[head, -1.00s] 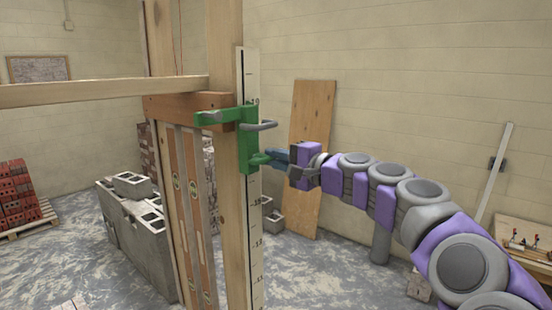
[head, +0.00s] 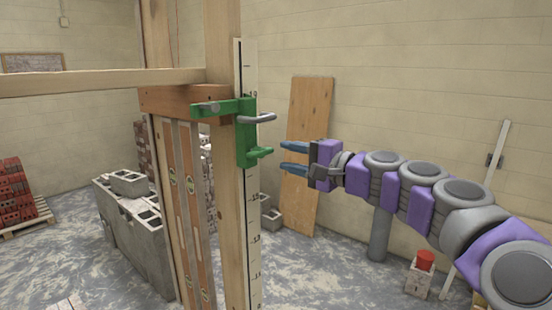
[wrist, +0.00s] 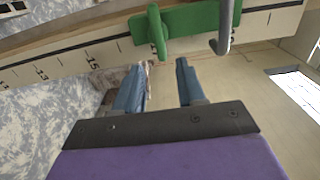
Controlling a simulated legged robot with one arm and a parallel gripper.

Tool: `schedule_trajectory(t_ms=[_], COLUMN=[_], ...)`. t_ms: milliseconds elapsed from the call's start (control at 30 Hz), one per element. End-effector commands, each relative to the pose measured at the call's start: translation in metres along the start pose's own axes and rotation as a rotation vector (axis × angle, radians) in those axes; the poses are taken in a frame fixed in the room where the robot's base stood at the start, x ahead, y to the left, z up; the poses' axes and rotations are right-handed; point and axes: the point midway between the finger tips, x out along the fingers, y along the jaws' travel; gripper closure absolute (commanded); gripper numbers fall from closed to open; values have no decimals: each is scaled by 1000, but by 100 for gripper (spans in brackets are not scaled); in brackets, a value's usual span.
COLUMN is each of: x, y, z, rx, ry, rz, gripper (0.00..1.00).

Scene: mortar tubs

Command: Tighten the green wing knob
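The green wing knob (head: 261,152) sticks out to the right from the lower end of a green bracket (head: 244,130) on the wooden post. The knob also shows in the wrist view (wrist: 157,31), ahead of the fingers. My gripper (head: 282,155) is open and empty, with its two blue fingers pointing left toward the knob and a small gap between the tips and the knob. In the wrist view the fingers (wrist: 161,80) are spread apart, with nothing between them.
A grey bent handle (head: 257,118) sticks out above the knob. A measuring strip (head: 254,205) runs down the post. A plywood board (head: 306,110) leans on the wall behind my gripper. Concrete blocks (head: 140,240) stand at left. The air right of the post is free.

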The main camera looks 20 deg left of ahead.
Motion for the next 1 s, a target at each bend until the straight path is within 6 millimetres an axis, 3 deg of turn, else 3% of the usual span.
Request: schedule_trajectory(t_ms=[200,500,700,1000], x=[-51,-101,-114,-115], y=[2,3,2,2], z=[-2,-1,-1,-1], rx=[-3,-2,-1,-1], ry=[3,0,0,0], rz=[-1,3,3,3], gripper=[61,61,61,61])
